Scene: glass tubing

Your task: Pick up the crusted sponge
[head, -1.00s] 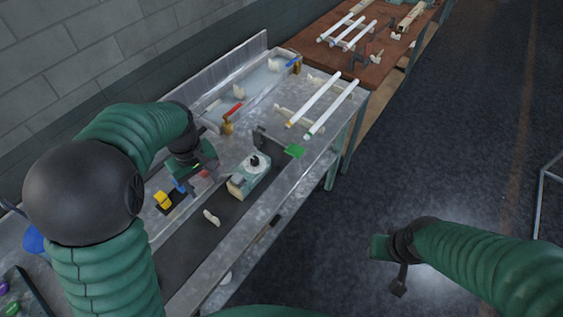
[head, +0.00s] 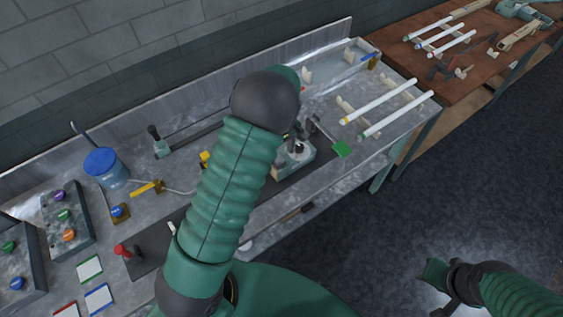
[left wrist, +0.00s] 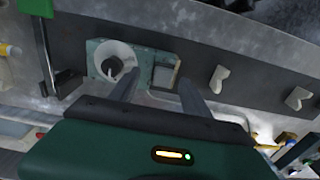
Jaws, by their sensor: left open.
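I cannot make out a crusted sponge for certain in either view. Beyond the fingers is a teal device (left wrist: 97,48) with a white dial and dark knob. A grey block with a tan edge (left wrist: 165,73) sits at its right end, between the fingertips in the picture. In the head view the left gripper (head: 297,132) is mostly hidden behind my arm, near that device (head: 303,163). My right gripper (head: 447,283) hangs over the floor; its jaws are unclear.
A shallow basin (head: 335,69) is at the back. A brown table (head: 459,65) adjoins the bench.

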